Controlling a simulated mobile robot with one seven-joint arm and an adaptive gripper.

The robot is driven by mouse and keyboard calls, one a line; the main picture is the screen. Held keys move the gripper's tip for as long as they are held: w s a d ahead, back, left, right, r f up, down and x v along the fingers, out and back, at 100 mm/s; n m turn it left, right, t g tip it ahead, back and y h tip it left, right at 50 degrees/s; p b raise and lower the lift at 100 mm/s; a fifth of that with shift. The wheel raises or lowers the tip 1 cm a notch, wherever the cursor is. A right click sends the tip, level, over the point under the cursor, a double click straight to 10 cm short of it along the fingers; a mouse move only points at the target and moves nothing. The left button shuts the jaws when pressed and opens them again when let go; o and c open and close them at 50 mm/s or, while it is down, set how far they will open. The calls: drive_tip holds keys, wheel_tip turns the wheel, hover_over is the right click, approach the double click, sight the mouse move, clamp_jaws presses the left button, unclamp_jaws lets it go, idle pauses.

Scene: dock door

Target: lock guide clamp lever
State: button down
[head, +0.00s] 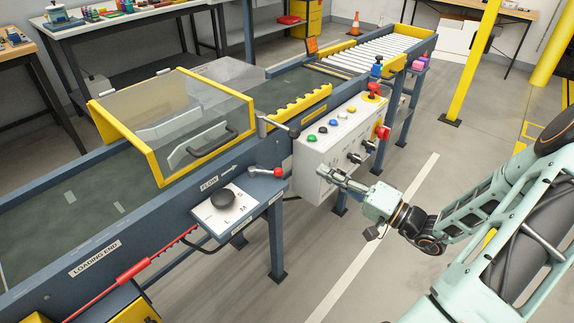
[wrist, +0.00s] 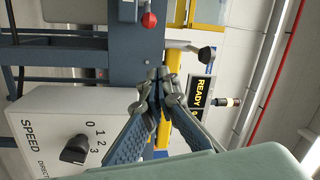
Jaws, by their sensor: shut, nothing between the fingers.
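Two levers show on the conveyor's near side, and I cannot tell for sure which is the guide clamp lever. One lever (head: 276,125) is grey with a dark knob, beside the yellow toothed guide (head: 300,100); a dark-knobbed lever (wrist: 190,48) shows in the wrist view. The other lever (head: 265,172) has a red knob and sits lower, by the FLOW label; a red knob (wrist: 149,19) also shows in the wrist view. My gripper (head: 324,173) is shut and empty, in front of the control box, apart from both levers. Its fingertips (wrist: 156,82) meet in the wrist view.
The white control box (head: 315,150) with buttons and knobs stands close to my gripper; its SPEED dial (wrist: 76,149) is near the fingers. A black-knobbed panel (head: 224,208) juts out left of the red-knobbed lever. A clear yellow-framed guard (head: 180,115) covers the belt. The right floor is open.

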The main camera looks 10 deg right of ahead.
sight(265, 172)
idle(0.4)
drive_tip(key=w+a+b, duration=0.2)
drive_tip(key=w+a, duration=0.2)
drive_tip(key=a, duration=0.4)
drive_tip(key=shift+a, duration=0.2)
